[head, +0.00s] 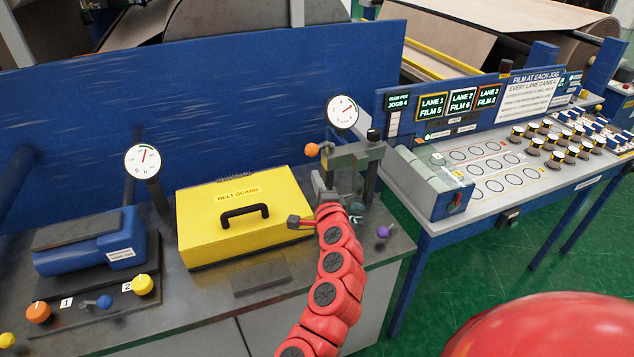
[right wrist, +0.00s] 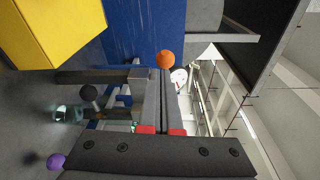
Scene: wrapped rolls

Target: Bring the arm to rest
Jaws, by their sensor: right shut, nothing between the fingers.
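My right arm reaches up from the bottom of the head view. Its gripper (head: 320,186) is beside the grey clamp-like stand (head: 357,158), just right of the yellow belt guard box (head: 240,220). In the right wrist view the gripper's two fingers (right wrist: 160,85) lie together, shut with nothing between them. An orange ball knob (right wrist: 166,59) shows just beyond the fingertips. Whether the fingers touch the stand cannot be told. My left gripper is in neither view.
A blue motor unit (head: 88,242), orange knob (head: 38,312) and yellow knob (head: 143,284) are at left. Two round gauges (head: 142,161) (head: 341,112) stand behind. A purple knob (head: 383,231) is right of the arm. A side table (head: 455,222) holds several small jars.

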